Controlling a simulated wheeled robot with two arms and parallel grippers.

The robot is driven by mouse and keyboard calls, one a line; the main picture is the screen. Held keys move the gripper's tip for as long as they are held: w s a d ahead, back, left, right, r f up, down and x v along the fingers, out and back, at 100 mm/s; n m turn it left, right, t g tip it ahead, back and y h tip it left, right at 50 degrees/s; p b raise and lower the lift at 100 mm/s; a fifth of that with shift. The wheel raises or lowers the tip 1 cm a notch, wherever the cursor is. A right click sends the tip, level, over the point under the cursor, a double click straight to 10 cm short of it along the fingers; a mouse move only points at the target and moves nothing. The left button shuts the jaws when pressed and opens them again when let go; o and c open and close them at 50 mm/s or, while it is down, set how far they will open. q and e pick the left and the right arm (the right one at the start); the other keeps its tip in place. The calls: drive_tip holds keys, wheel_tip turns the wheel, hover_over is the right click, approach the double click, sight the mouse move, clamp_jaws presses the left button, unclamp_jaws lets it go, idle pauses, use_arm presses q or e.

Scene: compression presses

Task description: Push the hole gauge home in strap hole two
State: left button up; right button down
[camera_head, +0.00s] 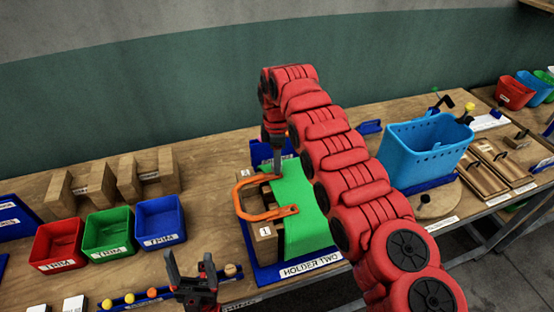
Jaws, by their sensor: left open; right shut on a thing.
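A green strap (299,192) lies over the blue holder (327,257) labelled "HOLDER TWO". An orange C-shaped frame (241,200) reaches around the left side, with one end over the strap. A wooden block (263,243) marked "1" stands at the near left. My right gripper (277,172) points down at the far left edge of the strap, beside the frame's far end. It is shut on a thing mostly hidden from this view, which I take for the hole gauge. Strap hole two cannot be made out. My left gripper (188,263) is open and empty at the front.
A blue rack (172,294) with several ball-topped pieces lies at the front by my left gripper. Red (57,243), green (108,231) and blue (159,220) bins stand left. A light-blue basket (423,150) stands right. My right arm crosses above the holder's right side.

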drive_tip(key=shift+f+b, duration=0.65)
drive_tip(key=shift+f, duration=0.45)
drive_tip(key=shift+c, duration=2.2)
unclamp_jaws()
drive_tip(key=shift+r, duration=0.3)
wheel_tip(320, 180, up, 3)
drive_tip(key=shift+a+f+b, duration=0.1)
drive_tip(key=shift+b, duration=0.3)
wheel_tip(320, 180, up, 4)
drive_tip(key=shift+f+p, duration=0.15)
drive_tip(key=shift+p, duration=0.9)
wheel_tip(320, 180, up, 10)
drive_tip(key=p, duration=1)
